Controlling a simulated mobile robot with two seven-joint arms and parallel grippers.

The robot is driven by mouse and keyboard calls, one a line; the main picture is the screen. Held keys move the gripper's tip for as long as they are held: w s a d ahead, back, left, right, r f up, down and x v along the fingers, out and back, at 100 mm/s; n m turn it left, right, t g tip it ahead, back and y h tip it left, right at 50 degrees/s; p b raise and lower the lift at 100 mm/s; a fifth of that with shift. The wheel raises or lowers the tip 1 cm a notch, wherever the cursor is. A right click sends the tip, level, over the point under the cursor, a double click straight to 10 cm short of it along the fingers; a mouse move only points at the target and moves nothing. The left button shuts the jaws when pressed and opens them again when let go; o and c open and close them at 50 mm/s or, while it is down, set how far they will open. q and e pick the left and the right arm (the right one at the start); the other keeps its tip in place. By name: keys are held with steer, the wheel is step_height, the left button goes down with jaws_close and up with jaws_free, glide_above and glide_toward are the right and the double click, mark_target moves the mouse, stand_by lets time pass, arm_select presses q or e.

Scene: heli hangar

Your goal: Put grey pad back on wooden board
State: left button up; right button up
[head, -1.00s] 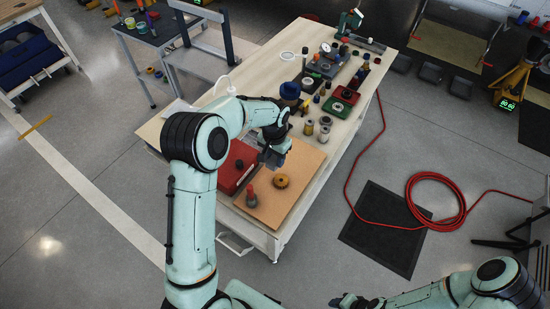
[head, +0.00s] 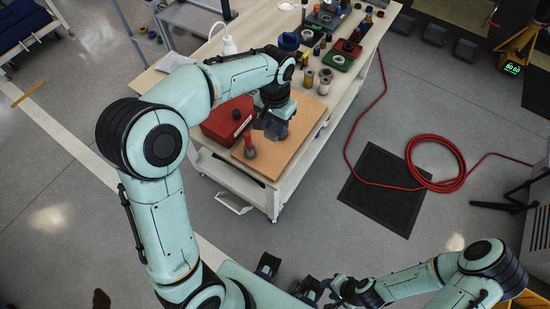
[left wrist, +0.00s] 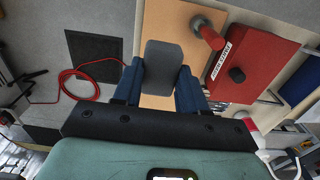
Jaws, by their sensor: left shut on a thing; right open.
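My left gripper (head: 274,128) is over the wooden board (head: 273,164) at the near end of the workbench. In the left wrist view its blue fingers (left wrist: 161,88) are shut on the grey pad (left wrist: 163,68), one on each side. The tan board (left wrist: 165,18) shows behind and around the pad. I cannot tell whether the pad touches the board. In the head view the gripper largely hides the pad and part of the board. My right gripper (head: 328,288) is open at the bottom of the head view, away from the bench.
A red-handled tool (head: 249,146) stands on the board, left of my left gripper. A red case (head: 228,120) with a black knob lies beside the board. Several cans and parts fill the bench's far end. A red hose (head: 438,170) and dark mat (head: 384,188) lie on the floor.

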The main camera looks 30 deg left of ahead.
mark_target(275, 133)
arm_select(q)
step_height(275, 133, down, 16)
steer(key=shift+f+b, duration=0.1)
steer(key=shift+b, duration=0.55)
arm_select(e)
steer(key=shift+s+f, duration=0.45)
steer(key=shift+f, duration=0.4)
arm_select(q)
steer(key=shift+f, duration=0.1)
arm_select(e)
steer(key=shift+f, duration=0.1)
arm_select(q)
steer(key=o, duration=0.5)
steer(key=shift+f, duration=0.1)
steer(key=o, duration=0.4)
steer(key=shift+o, duration=0.2)
steer(key=shift+r, duration=0.6)
step_height(275, 133, up, 11)
steer(key=shift+r+p, duration=0.15)
steer(key=shift+p, duration=0.4)
arm_select(e)
steer(key=shift+w+r, duration=0.3)
steer(key=shift+r, duration=0.4)
